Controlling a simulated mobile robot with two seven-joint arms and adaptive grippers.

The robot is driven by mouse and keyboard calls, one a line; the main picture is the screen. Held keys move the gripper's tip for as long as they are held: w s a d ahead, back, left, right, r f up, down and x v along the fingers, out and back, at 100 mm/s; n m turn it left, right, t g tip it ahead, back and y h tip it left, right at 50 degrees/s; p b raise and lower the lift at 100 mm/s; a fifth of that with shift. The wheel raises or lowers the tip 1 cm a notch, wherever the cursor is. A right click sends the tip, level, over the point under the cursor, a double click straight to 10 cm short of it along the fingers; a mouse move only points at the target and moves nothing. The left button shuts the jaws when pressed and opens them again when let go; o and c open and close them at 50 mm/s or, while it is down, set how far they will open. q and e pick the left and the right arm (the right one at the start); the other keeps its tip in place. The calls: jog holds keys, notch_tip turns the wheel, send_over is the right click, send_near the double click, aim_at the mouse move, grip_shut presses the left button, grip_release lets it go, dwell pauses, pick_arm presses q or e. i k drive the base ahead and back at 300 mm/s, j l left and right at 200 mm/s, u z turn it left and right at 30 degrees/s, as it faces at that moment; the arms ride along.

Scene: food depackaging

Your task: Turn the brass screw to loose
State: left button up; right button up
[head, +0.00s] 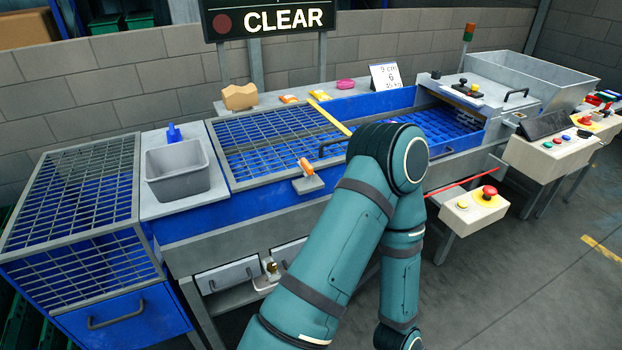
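A small brass-coloured piece (271,268), which looks like the brass screw, sits low on the front of the machine between two grey drawers. It is small in the head view, and I cannot tell how tight it is. One of my teal arms rises from the bottom, bends at the top near the middle and runs down again out of the picture. Its upper part passes just right of the brass piece. Neither of my grippers shows in this view.
Two grey drawers (228,275) flank the brass piece. An orange-handled lever (306,167) and a grey bin (178,170) are above on the machine. A red emergency button (489,192) sits on a box at right. Floor at lower right is clear.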

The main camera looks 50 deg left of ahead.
aim_at(271, 267)
jog(key=u, duration=1.55)
jog(key=i+j, duration=0.1)
jog(key=j+z, duration=0.05)
jog(key=j, duration=0.05)
